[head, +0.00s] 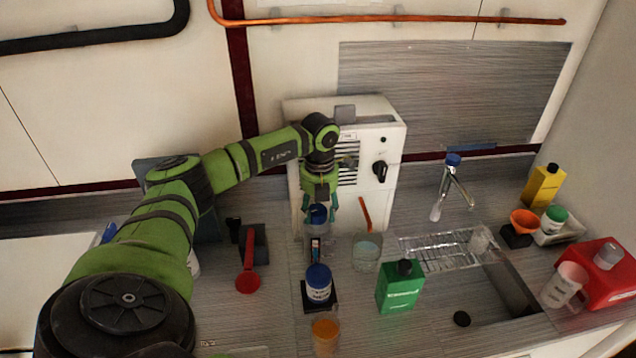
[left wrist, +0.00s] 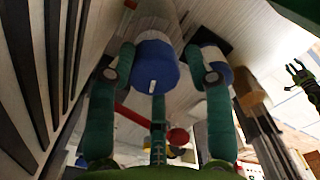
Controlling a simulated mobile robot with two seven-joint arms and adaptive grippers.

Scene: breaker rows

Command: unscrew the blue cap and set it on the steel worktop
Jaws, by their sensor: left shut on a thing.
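My left gripper (head: 320,207) is in front of the white machine, pointing down, with its fingers shut on a blue cap (head: 318,214). In the left wrist view, the blue cap (left wrist: 156,70) sits between the two green fingers, with a pale body directly beyond it. I cannot tell whether cap and body are still joined. A second blue-topped jar (head: 318,284) stands on a dark square nearer the front, apart from the gripper. My right gripper (left wrist: 300,76) shows small at the right of the left wrist view, its fingers apart. The steel worktop (head: 270,325) lies below.
The white machine (head: 390,135) stands close behind the gripper. A glass beaker (head: 366,254), green bottle (head: 400,288) and amber jar (head: 326,336) stand nearby. A red spoon-like tool (head: 248,275) is left. The sink (head: 495,290) is right. Bare worktop shows at front left.

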